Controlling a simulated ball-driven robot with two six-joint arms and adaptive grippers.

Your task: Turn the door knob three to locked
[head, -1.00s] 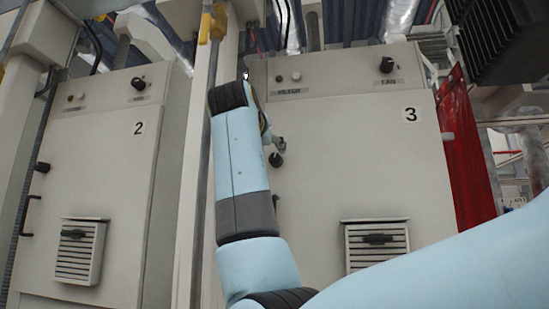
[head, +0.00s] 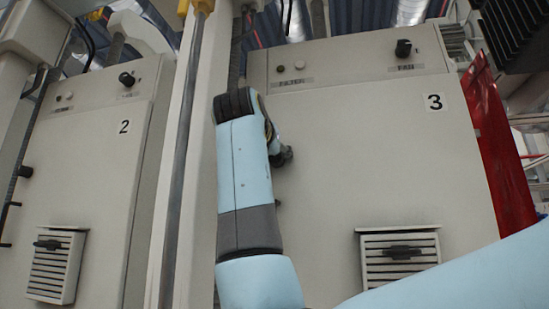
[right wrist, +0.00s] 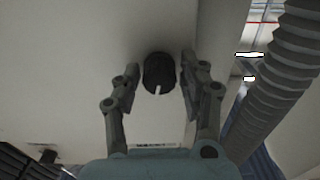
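The cabinet door marked 3 (head: 350,165) fills the right half of the head view and is closed. Its black door knob (right wrist: 158,77) shows in the right wrist view, with a white mark pointing to the bottom of that picture. My right gripper (right wrist: 160,66) is open, its two fingers on either side of the knob, with a small gap visible on each side. In the head view the right gripper (head: 284,155) shows only partly, at the door's left edge; my forearm hides the rest and the knob is hard to make out. My left gripper is not in view.
Door 3 also has a fan knob (head: 403,48) at its top right and a vent (head: 399,259) below. Cabinet 2 (head: 85,180) stands left, behind a post (head: 180,150). A red sheet (head: 497,150) hangs at right. A ribbed hose (right wrist: 277,80) runs beside the right gripper.

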